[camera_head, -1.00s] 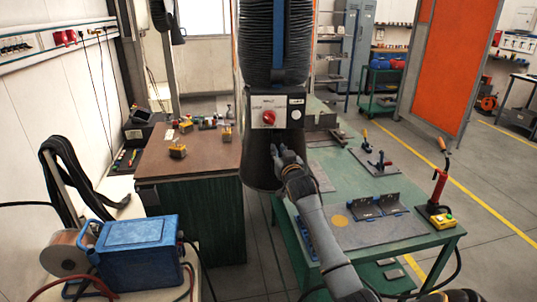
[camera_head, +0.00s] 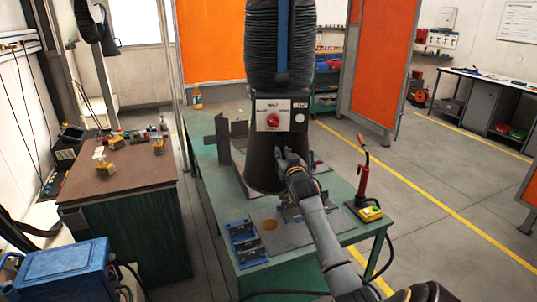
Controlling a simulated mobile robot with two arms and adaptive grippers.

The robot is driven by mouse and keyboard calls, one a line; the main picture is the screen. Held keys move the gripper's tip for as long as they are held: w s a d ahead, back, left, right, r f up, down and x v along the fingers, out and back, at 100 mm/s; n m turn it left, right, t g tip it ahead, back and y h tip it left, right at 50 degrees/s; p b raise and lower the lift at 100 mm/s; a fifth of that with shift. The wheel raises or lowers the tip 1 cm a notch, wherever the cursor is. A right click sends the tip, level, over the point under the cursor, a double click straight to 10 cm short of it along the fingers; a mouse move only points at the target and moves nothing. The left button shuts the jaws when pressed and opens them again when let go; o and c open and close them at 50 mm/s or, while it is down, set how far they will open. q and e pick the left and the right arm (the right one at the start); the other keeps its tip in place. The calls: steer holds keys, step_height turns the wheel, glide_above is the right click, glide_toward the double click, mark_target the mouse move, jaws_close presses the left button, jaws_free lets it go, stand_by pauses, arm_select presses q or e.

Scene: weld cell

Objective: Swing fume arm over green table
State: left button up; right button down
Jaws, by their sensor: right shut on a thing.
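The fume arm (camera_head: 281,55) hangs down in the middle of the view, with a black ribbed hose, a control plate with a red knob (camera_head: 273,119) and a dark hood (camera_head: 262,165) at its lower end. The hood is in front of the green table (camera_head: 215,190) and covers part of its top in the picture. My right gripper (camera_head: 285,160) is at the right side of the hood, shut on it; the fingertips are partly hard to make out. My left gripper is out of view.
A brown-topped bench (camera_head: 120,175) stands left of the green table, with a narrow gap between. A blue welder unit (camera_head: 70,272) is at lower left. Orange screens stand behind.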

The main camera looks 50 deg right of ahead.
steer(key=s+d+m+g+h, duration=0.1)
steer(key=s+d, duration=0.8)
steer(key=shift+f, duration=0.4)
steer(key=c, duration=1.5)
jaws_free()
steer(key=shift+o, duration=0.8)
steer(key=shift+r, duration=0.1)
steer(key=shift+w+a+r, duration=0.1)
steer(key=shift+w+r, duration=0.05)
steer(key=shift+r, duration=0.05)
steer(key=v, duration=1.2)
steer(key=shift+w+f, duration=0.1)
